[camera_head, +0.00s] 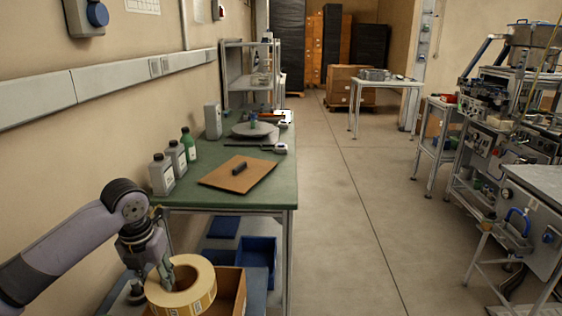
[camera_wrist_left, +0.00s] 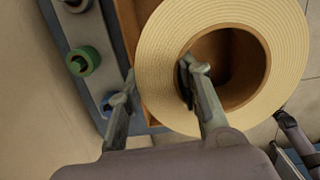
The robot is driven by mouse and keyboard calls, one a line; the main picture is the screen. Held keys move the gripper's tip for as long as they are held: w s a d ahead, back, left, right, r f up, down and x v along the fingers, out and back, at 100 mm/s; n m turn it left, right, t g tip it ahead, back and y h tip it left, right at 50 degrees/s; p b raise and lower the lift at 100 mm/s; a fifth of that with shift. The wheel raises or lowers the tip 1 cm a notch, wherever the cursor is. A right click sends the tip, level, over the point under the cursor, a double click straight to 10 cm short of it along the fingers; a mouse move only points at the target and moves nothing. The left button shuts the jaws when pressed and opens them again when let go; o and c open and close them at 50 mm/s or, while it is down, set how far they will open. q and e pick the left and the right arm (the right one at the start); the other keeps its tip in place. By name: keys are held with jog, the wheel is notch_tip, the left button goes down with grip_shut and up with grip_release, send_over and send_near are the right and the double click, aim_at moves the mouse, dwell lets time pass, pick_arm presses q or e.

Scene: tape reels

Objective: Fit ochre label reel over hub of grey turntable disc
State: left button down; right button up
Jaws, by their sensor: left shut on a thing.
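The ochre label reel (camera_head: 200,296) is a thick ring with a wide brown core hole, at the lower left of the head view. My left gripper (camera_head: 154,284) is shut on the wall of this reel. In the left wrist view, one finger is in the core hole of the reel (camera_wrist_left: 283,35) and the other is outside its rim. The grey turntable disc (camera_head: 246,133) lies on the green table, well beyond the reel. Its hub (camera_head: 253,119) stands up at the middle, small and bluish.
An open cardboard box (camera_head: 238,292) is just below and beside the reel. The green table (camera_head: 268,195) carries a brown board (camera_head: 225,181) with a dark bar on it, several bottles along the wall side and a grey box (camera_head: 212,121) near the disc. Open floor lies to the right.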

aim_at(179, 307)
pick_arm(q)
jog(key=s+d+n, duration=0.1)
jog(key=d+n, duration=0.1)
jog(key=n, duration=0.2)
jog(key=s+d+n, duration=0.2)
jog(key=n, duration=0.3)
jog(key=s+d+n+g+y+p, duration=0.1)
jog(key=s+d+n, duration=0.1)
jog(key=n, duration=0.2)
jog(key=shift+d+r+n, duration=0.3)
jog(key=shift+d, duration=0.1)
jog(key=n, duration=0.1)
jog(key=s+d+n, duration=0.1)
jog(key=n, duration=0.1)
jog(key=shift+s+d+n, duration=0.2)
jog(key=shift+s+n, duration=0.1)
jog(key=s+d+n+g+p, duration=0.1)
jog(key=s+n, duration=0.3)
jog(key=n, duration=0.4)
jog(key=s+d+n+h, duration=0.1)
jog(key=s+d+n, duration=0.2)
jog(key=n, duration=0.6)
jog(key=shift+s+d+n+g+p, duration=0.3)
jog(key=shift+s+d+g+p, duration=0.1)
jog(key=shift+s, duration=0.85)
